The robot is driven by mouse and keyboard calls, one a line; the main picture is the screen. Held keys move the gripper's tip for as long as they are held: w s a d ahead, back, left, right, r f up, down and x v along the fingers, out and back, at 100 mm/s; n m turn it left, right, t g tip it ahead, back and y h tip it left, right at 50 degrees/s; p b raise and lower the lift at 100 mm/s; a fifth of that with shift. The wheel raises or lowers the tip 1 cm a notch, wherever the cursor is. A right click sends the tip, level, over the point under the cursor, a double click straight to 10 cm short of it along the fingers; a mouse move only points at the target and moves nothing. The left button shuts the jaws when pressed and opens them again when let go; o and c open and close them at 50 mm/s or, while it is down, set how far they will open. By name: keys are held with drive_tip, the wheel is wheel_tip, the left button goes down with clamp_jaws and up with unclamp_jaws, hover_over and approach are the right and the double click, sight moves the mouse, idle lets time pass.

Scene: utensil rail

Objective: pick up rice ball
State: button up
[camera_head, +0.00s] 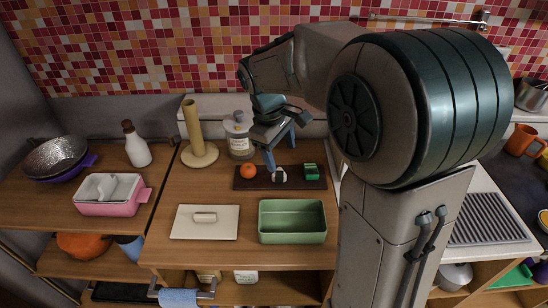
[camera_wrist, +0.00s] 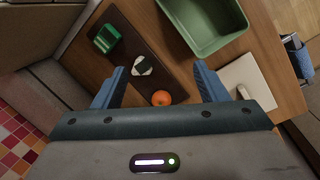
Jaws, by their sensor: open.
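The rice ball (camera_head: 279,175), white with a dark wrap, sits on a dark board (camera_head: 255,183) on the wooden counter. It lies between an orange fruit (camera_head: 248,171) and a green block (camera_head: 311,172). In the wrist view the rice ball (camera_wrist: 143,65) lies ahead of the fingers, nearer the left one, with the orange (camera_wrist: 161,98) closer to me and the green block (camera_wrist: 106,39) farther left. My gripper (camera_head: 281,158) is above the board, open and empty, its blue fingers (camera_wrist: 158,80) spread wide. In the head view one fingertip overlaps the area close to the rice ball; I cannot tell whether they touch.
A green open box (camera_head: 292,238) and a white lid (camera_head: 205,231) with a handle lie in front of the board. A paper-towel stand (camera_head: 196,137) and a glass jar (camera_head: 239,137) stand behind. A pink-and-white container (camera_head: 110,197) is at left.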

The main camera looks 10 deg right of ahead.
drive_tip(key=w+a+f+n+g+h+p, duration=0.1)
drive_tip(key=w+a+f+n+h+p, duration=0.15)
drive_tip(key=w+n, duration=0.65)
drive_tip(key=m+p, duration=0.1)
drive_tip(key=m, duration=0.1)
hover_over(279, 172)
drive_tip(key=w+a, duration=0.2)
drive_tip(key=a, duration=0.1)
drive_tip(key=f, duration=0.9)
drive_tip(key=shift+s+d, duration=0.25)
drive_tip(key=p+x, duration=0.1)
drive_tip(key=x, duration=0.1)
drive_tip(key=s+p+x, duration=0.1)
drive_tip(key=x, duration=0.1)
drive_tip(key=shift+d, duration=0.1)
drive_tip(key=shift+d+f+y, duration=0.15)
drive_tip(key=shift+f+y, duration=0.1)
drive_tip(key=shift+f, duration=0.25)
drive_tip(key=c, duration=1.1)
